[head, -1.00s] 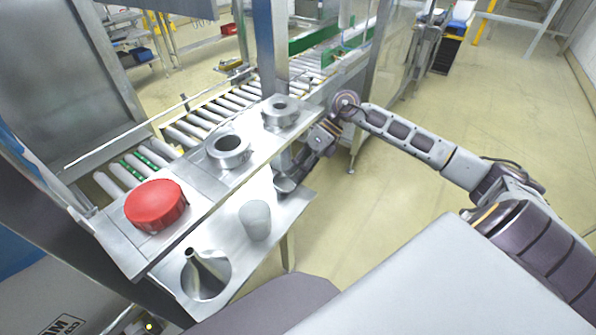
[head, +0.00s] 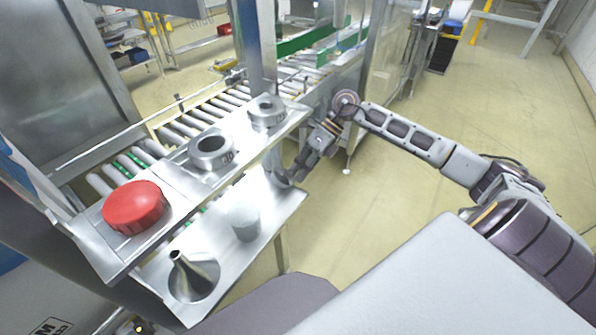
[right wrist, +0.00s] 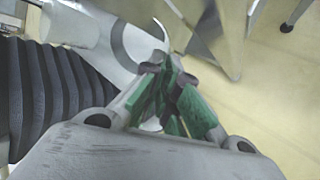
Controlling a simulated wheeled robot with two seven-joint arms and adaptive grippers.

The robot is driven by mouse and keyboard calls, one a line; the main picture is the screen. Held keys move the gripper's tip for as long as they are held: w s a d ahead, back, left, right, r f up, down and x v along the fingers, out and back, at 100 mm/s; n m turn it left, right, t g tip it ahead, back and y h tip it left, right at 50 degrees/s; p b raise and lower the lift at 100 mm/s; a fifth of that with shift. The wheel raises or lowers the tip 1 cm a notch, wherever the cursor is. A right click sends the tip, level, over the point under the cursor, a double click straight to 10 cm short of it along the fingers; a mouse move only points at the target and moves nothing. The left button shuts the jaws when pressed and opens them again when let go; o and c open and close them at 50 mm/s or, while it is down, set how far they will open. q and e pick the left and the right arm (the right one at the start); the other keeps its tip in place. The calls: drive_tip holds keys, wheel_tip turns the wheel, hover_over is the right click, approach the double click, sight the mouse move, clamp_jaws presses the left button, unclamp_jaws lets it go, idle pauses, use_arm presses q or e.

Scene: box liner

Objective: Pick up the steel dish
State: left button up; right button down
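What looks like the steel dish is a shallow, round grey piece (head: 281,178) at the far right end of the lower steel shelf (head: 262,208), partly hidden by my right gripper (head: 297,171). In the right wrist view a curved grey rim (right wrist: 117,42) shows just beyond the green-padded fingertips of that gripper (right wrist: 170,80). The fingertips are close together and at or very near the rim. I cannot tell whether they are shut on it. My left gripper is not in view.
A grey cup (head: 243,222) and a funnel (head: 190,272) stand on the same shelf. A roller conveyor (head: 200,122) lies behind. The floor to the right is clear.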

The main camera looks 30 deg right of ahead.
drive_tip(key=shift+w, duration=0.1)
drive_tip(key=c, duration=1.6)
unclamp_jaws()
drive_tip(key=shift+r, duration=0.15)
drive_tip(key=shift+o, duration=0.2)
drive_tip(key=v, duration=1.2)
drive_tip(key=shift+o, duration=0.4)
